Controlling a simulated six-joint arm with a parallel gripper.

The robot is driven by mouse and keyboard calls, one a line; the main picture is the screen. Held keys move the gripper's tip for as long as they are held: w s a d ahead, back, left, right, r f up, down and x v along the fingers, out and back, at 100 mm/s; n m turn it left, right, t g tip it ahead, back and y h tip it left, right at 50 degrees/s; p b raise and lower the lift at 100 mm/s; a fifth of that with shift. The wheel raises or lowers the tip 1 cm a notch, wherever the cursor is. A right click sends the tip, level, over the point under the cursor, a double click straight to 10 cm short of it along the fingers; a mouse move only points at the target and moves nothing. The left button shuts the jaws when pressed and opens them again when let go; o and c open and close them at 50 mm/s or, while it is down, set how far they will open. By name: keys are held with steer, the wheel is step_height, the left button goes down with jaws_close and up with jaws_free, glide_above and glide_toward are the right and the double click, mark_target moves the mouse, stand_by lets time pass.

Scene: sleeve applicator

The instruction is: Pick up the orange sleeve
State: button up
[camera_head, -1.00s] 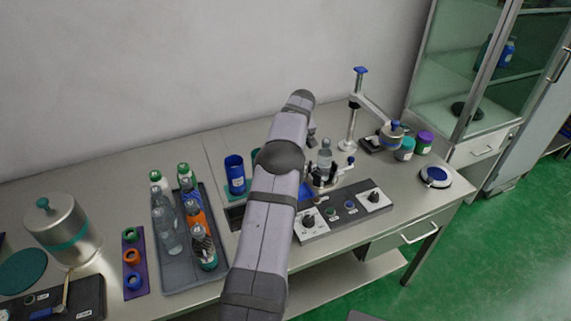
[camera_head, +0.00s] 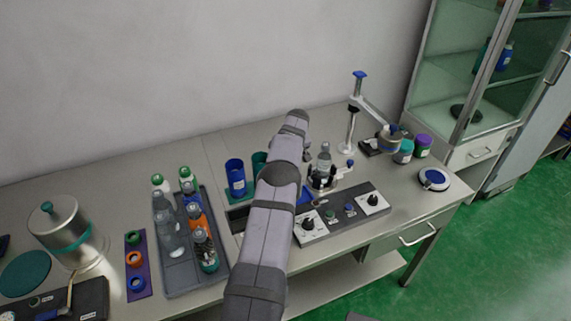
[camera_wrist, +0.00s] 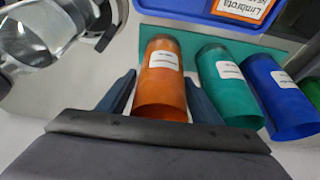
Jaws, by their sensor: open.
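The orange sleeve (camera_wrist: 162,85) is an upright open tube with a white label, seen in the wrist view. It stands at the end of a row, beside a teal sleeve (camera_wrist: 226,88). My gripper (camera_wrist: 160,78) is open, with one finger on each side of the orange sleeve. I cannot tell whether either finger touches it. In the head view my arm hides the orange sleeve and my gripper. The blue sleeve (camera_head: 236,177) and part of the teal sleeve (camera_head: 259,162) show left of my arm.
The right finger sits close to the teal sleeve. A clear bottle in a holder (camera_head: 323,168) stands right of my arm, behind a control panel (camera_head: 345,211). A grey tray (camera_head: 180,277) of several bottles is at left. A blue bin (camera_wrist: 205,8) shows in the wrist view.

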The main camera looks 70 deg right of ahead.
steer(key=shift+w+d+f, duration=0.15)
steer(key=shift+f, duration=0.5)
steer(key=c, duration=0.8)
steer(key=shift+r, duration=0.15)
steer(key=shift+r, duration=0.85)
step_height(320, 180, up, 16)
steer(key=p, duration=0.8)
